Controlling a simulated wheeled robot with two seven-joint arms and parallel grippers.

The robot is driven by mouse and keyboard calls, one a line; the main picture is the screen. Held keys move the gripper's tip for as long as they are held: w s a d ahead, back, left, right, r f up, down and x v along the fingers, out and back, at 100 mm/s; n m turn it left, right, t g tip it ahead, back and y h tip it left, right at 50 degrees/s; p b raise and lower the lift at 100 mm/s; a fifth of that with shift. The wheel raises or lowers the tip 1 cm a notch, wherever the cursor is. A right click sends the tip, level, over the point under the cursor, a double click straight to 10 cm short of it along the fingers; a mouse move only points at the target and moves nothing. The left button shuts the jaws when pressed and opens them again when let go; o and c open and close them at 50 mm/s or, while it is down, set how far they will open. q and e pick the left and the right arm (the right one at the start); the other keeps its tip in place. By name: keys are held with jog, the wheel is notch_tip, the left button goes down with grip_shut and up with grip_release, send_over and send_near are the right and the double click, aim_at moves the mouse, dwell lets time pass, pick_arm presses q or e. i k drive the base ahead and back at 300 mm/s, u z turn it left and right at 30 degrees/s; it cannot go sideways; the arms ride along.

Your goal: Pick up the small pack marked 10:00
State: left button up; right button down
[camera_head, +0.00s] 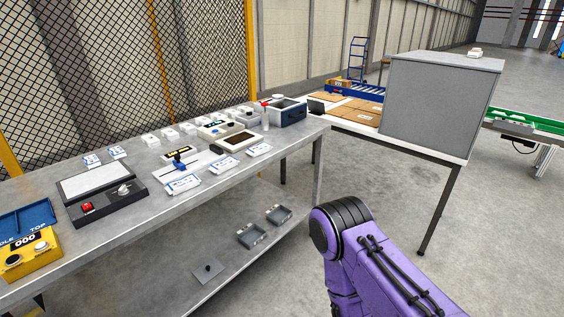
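Several small white packs stand in a row along the back of the steel bench, the nearest pack (150,139) left of the others. More small white pieces with blue marks lie on the bench: a pair at the back left (92,160) and several along the front edge (183,184). Their print is too small to read, so I cannot tell which one is marked 10:00. Neither gripper is in view. A purple link of my arm shows at the lower right, over the floor and apart from the bench.
The steel bench (130,222) also holds a black scale-like device (105,190), a yellow box with a counter (30,258) and a blue-grey box (292,112). A big grey cabinet (440,105) stands on a table behind. Mesh fencing (75,80) runs behind the bench. Floor between is clear.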

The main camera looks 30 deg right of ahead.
aim_at(224, 164)
jog(key=k, duration=0.3)
jog(key=z, duration=1.35)
jog(key=i, duration=1.75)
jog(key=u, duration=0.45)
